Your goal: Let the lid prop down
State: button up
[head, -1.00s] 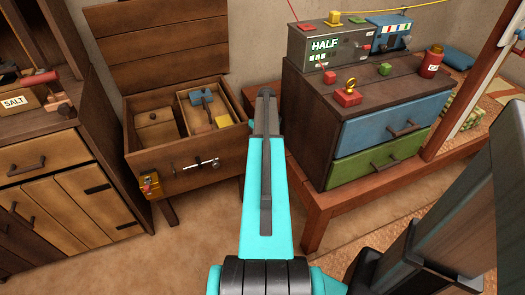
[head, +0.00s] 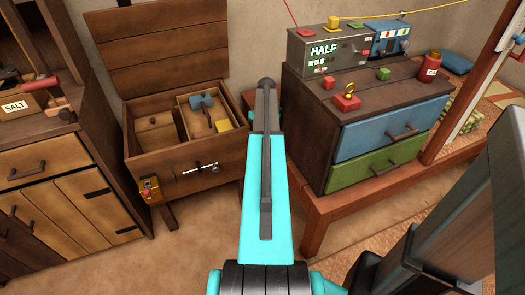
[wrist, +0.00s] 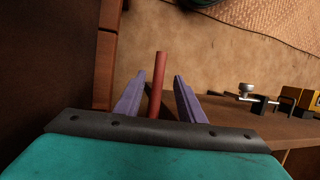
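A wooden chest (head: 190,154) stands at left centre in the head view with its lid (head: 155,45) raised. In the wrist view, a red rod (wrist: 157,88), which may be the lid prop, sits between the two purple fingers of my gripper (wrist: 158,77). The fingers are apart, with gaps visible on both sides of the rod. Where the rod's lower end meets anything is hidden behind the gripper body. In the head view my arm hides the fingers and the rod, beside the chest's right side.
The chest front carries a metal latch (head: 205,168) and a yellow lock (head: 151,189). A drawer unit (head: 385,125) on a low wooden table stands close to the right of my arm. A cabinet (head: 50,180) stands at the left. Bare floor lies in front of the chest.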

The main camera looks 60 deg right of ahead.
jog(key=v, duration=0.6)
jog(key=shift+r, duration=0.25)
